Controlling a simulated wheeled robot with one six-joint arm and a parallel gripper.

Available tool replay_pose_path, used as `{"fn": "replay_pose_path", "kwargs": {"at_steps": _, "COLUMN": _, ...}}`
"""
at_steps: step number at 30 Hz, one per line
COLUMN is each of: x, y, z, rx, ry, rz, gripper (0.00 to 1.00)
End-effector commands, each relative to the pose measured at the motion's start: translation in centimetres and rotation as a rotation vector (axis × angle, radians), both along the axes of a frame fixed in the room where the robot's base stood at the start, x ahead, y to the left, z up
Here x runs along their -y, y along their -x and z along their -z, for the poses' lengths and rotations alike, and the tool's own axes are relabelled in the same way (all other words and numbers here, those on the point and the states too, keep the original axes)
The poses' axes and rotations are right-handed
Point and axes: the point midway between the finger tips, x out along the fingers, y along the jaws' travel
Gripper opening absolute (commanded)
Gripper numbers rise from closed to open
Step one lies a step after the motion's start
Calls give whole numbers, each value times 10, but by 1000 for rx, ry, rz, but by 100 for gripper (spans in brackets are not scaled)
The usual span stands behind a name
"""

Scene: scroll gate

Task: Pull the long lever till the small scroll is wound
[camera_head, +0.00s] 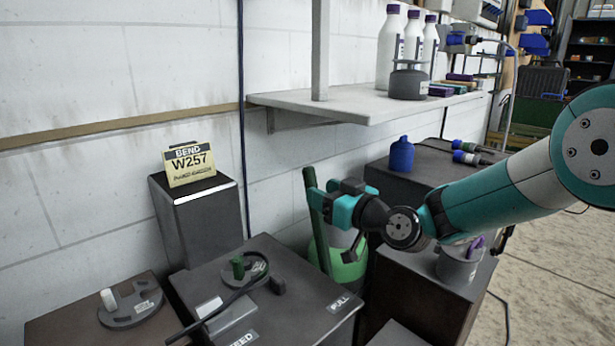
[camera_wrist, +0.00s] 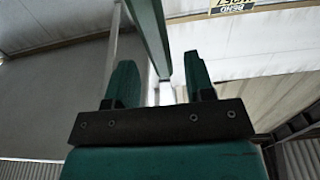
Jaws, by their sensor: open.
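A long dark green lever (camera_head: 311,182) stands tilted behind the near dark box. My gripper (camera_head: 328,192) is open right beside its upper part. In the wrist view a green bar (camera_wrist: 148,30), likely the same lever, comes down from the top toward the gap between my open fingers (camera_wrist: 160,80). I cannot tell whether it lies fully between them or touches them. The near box (camera_head: 290,305) has PULL and FEED labels and bears a short green peg on a round plate (camera_head: 238,267). I cannot make out the small scroll for sure.
A black rod (camera_head: 215,312) crosses the near box. A white peg on a plate (camera_head: 130,303) is at left. A BEND W257 sign (camera_head: 189,164) stands on a dark pedestal. A shelf (camera_head: 365,105) with bottles hangs above. A grey cup (camera_head: 459,265) stands below my arm.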

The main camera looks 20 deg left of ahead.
Motion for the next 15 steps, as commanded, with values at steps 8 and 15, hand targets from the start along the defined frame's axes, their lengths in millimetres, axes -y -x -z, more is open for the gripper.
{"fn": "replay_pose_path", "kwargs": {"at_steps": 8, "x": -37, "y": -21, "z": -1, "rx": 0, "ry": 1, "rz": -2, "gripper": 49}}
{"fn": "replay_pose_path", "kwargs": {"at_steps": 15, "x": -45, "y": -26, "z": 0, "rx": -1, "ry": 0, "rz": 0, "gripper": 49}}
